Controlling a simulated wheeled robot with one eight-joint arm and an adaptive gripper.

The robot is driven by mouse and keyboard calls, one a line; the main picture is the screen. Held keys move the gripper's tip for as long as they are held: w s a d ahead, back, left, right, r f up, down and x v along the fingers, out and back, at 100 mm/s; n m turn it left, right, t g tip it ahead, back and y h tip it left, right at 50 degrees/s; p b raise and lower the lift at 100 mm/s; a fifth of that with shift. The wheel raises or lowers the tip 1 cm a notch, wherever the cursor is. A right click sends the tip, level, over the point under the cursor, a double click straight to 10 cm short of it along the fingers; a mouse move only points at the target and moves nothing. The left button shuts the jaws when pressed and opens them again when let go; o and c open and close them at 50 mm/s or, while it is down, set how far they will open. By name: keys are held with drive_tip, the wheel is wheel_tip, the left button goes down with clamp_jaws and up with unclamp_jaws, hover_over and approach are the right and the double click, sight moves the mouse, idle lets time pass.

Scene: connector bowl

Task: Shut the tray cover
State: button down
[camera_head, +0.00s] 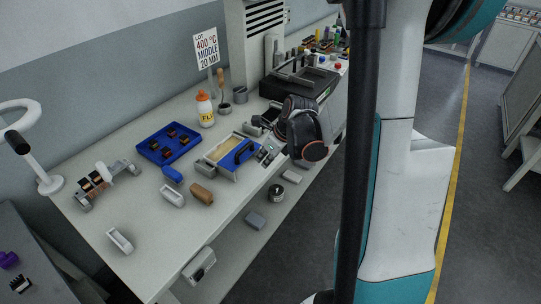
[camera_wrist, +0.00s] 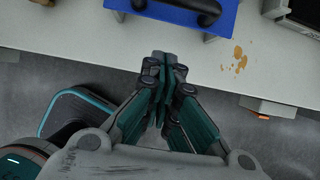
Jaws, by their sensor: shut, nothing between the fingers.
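The tray (camera_head: 212,163) is a grey box on the table. Its tan inside shows at the left. Its blue cover (camera_head: 234,161) with a black handle (camera_head: 244,152) lies toward the right, so part of the tray is uncovered. In the wrist view the blue cover (camera_wrist: 221,22) and black handle (camera_wrist: 180,8) are cut off by the top edge. My gripper (camera_wrist: 166,60) is shut and empty near the table's front edge, apart from the cover. My wrist partly blocks the head view to the right of the tray.
A blue bin (camera_head: 150,152) with dark and copper parts is left of the tray. Brown stains (camera_wrist: 239,59) mark the table. A lower shelf (camera_head: 240,235) juts out below.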

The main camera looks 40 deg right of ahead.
drive_tip(key=shift+w+a+r+b, duration=0.1)
drive_tip(key=shift+w+a+r, duration=0.15)
drive_tip(key=shift+w, duration=0.35)
drive_tip(key=shift+w+a+r+b, duration=0.1)
drive_tip(key=shift+w+a+b, duration=0.1)
drive_tip(key=shift+w, duration=0.4)
drive_tip(key=shift+w+a+r+b, duration=0.1)
drive_tip(key=shift+w+a+r, duration=0.15)
drive_tip(key=shift+w, duration=0.35)
approach(239, 149)
drive_tip(key=w+a+f, duration=0.2)
drive_tip(key=f, duration=0.1)
drive_tip(key=w+a+f, duration=0.1)
drive_tip(key=shift+f, duration=0.15)
